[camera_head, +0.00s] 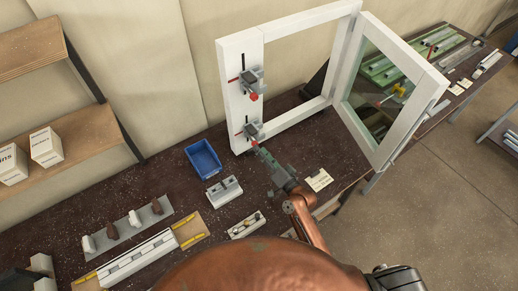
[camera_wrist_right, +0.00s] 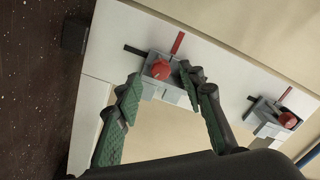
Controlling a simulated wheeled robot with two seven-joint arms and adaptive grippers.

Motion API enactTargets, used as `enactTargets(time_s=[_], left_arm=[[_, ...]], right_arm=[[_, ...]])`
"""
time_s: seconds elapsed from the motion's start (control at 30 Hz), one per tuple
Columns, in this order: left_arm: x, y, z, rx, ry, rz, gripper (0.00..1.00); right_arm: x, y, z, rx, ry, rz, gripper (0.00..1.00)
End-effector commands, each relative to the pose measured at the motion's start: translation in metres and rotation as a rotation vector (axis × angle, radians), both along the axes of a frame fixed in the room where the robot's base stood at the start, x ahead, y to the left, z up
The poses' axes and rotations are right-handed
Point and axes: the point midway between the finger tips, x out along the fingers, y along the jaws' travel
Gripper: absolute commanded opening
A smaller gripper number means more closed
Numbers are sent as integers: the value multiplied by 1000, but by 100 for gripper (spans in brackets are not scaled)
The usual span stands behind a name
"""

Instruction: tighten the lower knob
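The lower clamp (camera_head: 250,130) sits on the left upright of the white window frame (camera_head: 236,70), near its bottom corner. Its round red lower knob (camera_head: 254,143) faces my right gripper (camera_head: 262,152). In the right wrist view, the lower knob (camera_wrist_right: 157,69) shows between the two green-padded fingertips, which are spread apart with visible gaps to it. My right gripper is open and holds nothing; the fingertips' exact depth to the knob is unclear. The upper clamp (camera_head: 252,80) has its own red knob (camera_head: 253,97). My left gripper is not in view.
The dark bench holds a blue bin (camera_head: 203,159), a grey block (camera_head: 223,191), a small tray (camera_head: 246,226) and a label card (camera_head: 319,180). A glazed sash (camera_head: 409,62) stands open at the right of the frame. The bench's front edge lies beyond the card.

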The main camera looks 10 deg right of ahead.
Motion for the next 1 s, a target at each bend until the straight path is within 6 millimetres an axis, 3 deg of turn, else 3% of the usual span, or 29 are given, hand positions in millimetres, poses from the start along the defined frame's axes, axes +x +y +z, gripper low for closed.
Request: enactTargets(time_s=[0.2,0.43,0.6,1.0], left_arm=[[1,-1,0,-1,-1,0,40],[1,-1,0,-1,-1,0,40],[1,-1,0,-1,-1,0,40],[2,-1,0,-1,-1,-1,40]], right_arm=[[-45,-20,-3,-3,2,0,36],[-77,-34,-3,-3,1,0,36],[-87,-38,-2,-1,0,0,36],[-87,-38,-2,0,0,0,36]])
